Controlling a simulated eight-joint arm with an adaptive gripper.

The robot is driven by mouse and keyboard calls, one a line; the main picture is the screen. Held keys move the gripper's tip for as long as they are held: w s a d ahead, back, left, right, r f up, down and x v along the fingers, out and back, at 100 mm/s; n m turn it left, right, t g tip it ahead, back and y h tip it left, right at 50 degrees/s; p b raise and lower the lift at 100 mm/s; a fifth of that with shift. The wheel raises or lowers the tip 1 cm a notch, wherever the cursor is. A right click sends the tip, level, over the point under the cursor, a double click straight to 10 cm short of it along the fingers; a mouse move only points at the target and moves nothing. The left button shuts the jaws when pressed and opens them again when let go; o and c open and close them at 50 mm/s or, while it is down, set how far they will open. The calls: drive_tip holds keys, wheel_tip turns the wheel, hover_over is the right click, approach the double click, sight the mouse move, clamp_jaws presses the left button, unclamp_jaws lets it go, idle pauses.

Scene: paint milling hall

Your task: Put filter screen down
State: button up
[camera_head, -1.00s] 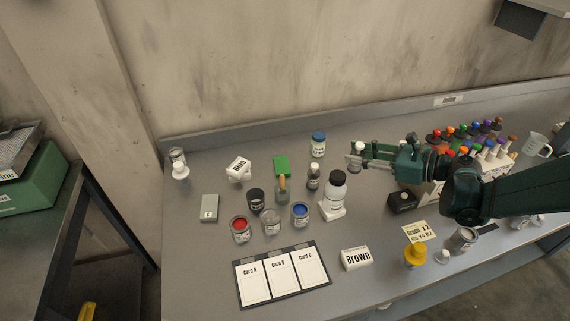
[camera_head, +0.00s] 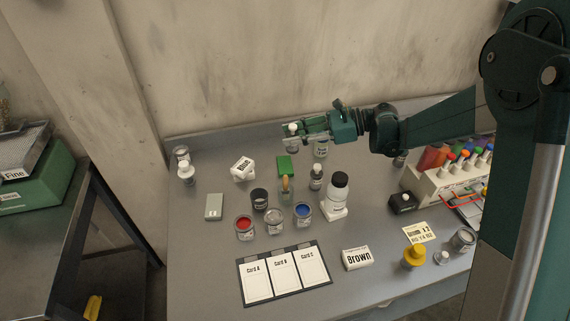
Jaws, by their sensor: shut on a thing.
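My gripper (camera_head: 305,134) is above the back of the grey bench, pointing left, and is shut on a small pale thing with a white round top (camera_head: 293,130). I take this to be the filter screen; its lower part is small and partly hidden by the fingers, so its mesh cannot be made out.
The bench's front left is clear.

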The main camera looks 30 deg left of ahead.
sight(287, 149)
drive_tip(key=shift+s+a+r, duration=0.1)
drive_tip(key=shift+s+a, duration=0.25)
drive_tip(key=shift+a, duration=0.5)
drive_tip(key=shift+f+b, duration=0.6)
drive_tip(key=shift+f, duration=2.55)
drive_tip(key=shift+f, duration=0.1)
drive_tip(key=shift+f+b, duration=0.45)
drive_tip(key=shift+f, duration=1.3)
drive_tip(key=shift+f, duration=0.15)
drive_tip(key=o, duration=1)
